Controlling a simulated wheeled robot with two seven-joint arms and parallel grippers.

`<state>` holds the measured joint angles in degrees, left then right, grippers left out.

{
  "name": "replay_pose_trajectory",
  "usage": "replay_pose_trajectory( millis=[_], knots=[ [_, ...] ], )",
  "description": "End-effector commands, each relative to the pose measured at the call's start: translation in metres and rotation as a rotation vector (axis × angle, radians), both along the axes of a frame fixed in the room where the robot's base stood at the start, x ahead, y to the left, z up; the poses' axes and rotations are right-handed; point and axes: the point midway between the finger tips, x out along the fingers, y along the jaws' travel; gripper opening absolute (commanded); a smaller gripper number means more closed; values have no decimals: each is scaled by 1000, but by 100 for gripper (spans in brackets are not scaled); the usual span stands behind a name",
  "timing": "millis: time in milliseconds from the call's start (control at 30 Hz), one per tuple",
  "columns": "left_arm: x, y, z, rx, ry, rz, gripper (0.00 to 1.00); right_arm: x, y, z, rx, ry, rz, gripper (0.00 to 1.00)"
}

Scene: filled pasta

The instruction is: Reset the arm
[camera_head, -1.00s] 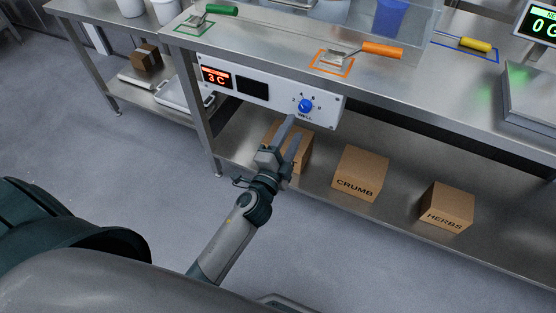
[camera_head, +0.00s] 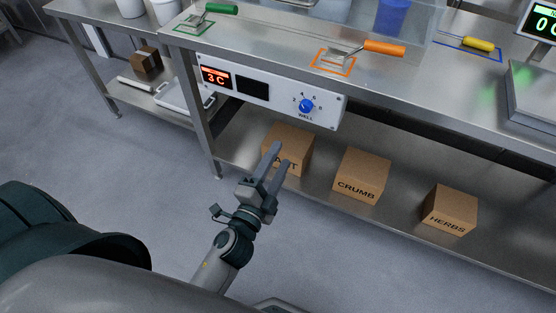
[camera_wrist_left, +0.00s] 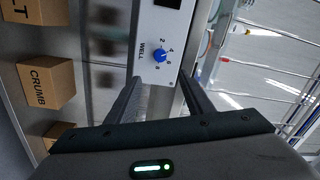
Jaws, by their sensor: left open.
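My left gripper (camera_head: 280,157) is open and empty in the head view. It is in front of the table, below the white control panel (camera_head: 232,90), and partly covers the box behind it. The blue knob (camera_head: 306,106) on the panel is apart from the fingers. In the left wrist view the knob (camera_wrist_left: 159,56) shows ahead, between the two open fingers (camera_wrist_left: 165,92), with a gap to them. My right gripper is not in view.
The lower shelf holds a partly covered box (camera_head: 293,139), a CRUMB box (camera_head: 361,175) and a HERBS box (camera_head: 450,209). On the tabletop lie tools with green (camera_head: 221,9), orange (camera_head: 384,48) and yellow (camera_head: 478,44) handles. The floor (camera_head: 120,170) to the left is clear.

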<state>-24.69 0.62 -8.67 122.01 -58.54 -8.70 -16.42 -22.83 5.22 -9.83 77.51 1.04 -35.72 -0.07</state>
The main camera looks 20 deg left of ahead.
Motion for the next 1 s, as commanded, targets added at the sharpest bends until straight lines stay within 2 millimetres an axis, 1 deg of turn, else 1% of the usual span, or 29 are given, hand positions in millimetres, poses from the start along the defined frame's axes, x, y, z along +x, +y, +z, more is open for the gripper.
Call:
replay_pose_trajectory(
  millis=[267, 367, 467, 533, 567, 667, 700, 767, 800, 867, 900, 967, 1000],
  knots=[
    [0, 0, 0, -1, 1, 0, 47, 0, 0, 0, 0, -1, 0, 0],
    [0, 0, -4, -9, 10, 0, 47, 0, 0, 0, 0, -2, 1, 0],
    [1, -1, -19, -39, 39, -2, 47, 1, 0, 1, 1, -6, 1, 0],
    [2, -2, -37, -76, 79, -3, 47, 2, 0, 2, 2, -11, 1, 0],
    [1, -2, -47, -97, 99, -4, 47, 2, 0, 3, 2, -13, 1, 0],
    [-1, -3, -91, -188, 193, 2, 47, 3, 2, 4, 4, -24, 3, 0],
    [-4, -4, -112, -231, 238, 7, 47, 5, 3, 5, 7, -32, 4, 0],
    [-10, -5, -146, -302, 312, 19, 47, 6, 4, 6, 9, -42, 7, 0],
    [-16, -5, -170, -350, 366, 32, 47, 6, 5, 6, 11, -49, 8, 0],
    [-27, -6, -207, -428, 447, 54, 47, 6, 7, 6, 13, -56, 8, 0],
    [-35, -6, -230, -478, 501, 73, 47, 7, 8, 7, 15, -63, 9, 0],
    [-51, -6, -265, -553, 583, 106, 47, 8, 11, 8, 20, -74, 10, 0],
    [-62, -6, -288, -601, 636, 131, 47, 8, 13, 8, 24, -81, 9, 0]
  ],
)
